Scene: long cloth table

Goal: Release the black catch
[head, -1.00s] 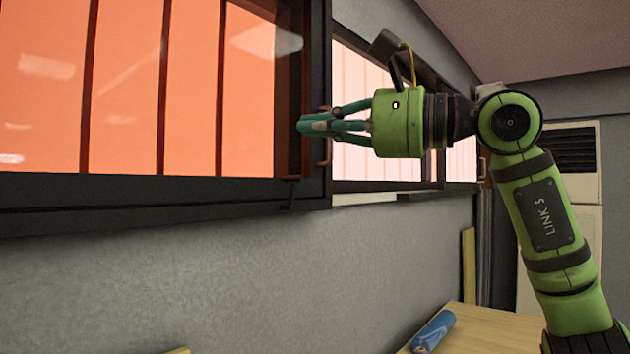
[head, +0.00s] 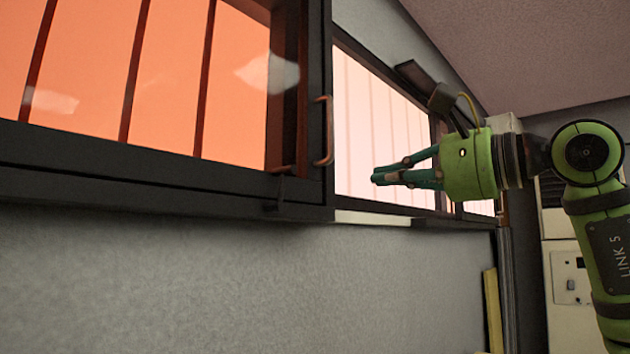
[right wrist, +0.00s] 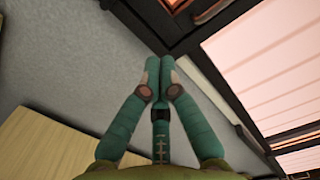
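A small black catch (head: 279,192) is on the lower right corner of the dark-framed window (head: 130,172) in the head view. It is dark on dark, so its exact position is hard to tell. A small copper-coloured piece (head: 282,169) sits just above it. A copper-coloured handle (head: 323,130) stands upright on the frame's right edge. My right gripper (head: 378,177) is to the right of the handle and apart from it, in front of the paler window. Its teal fingers are together and empty, also in the right wrist view (right wrist: 160,68). My left gripper is not in view.
The paler window (head: 385,130) lies behind the right gripper, with a light ledge (head: 372,217) below it. Grey wall (head: 170,270) runs under the windows. A wooden surface (right wrist: 45,140) shows low in the right wrist view. A pale cabinet (head: 565,270) stands at far right.

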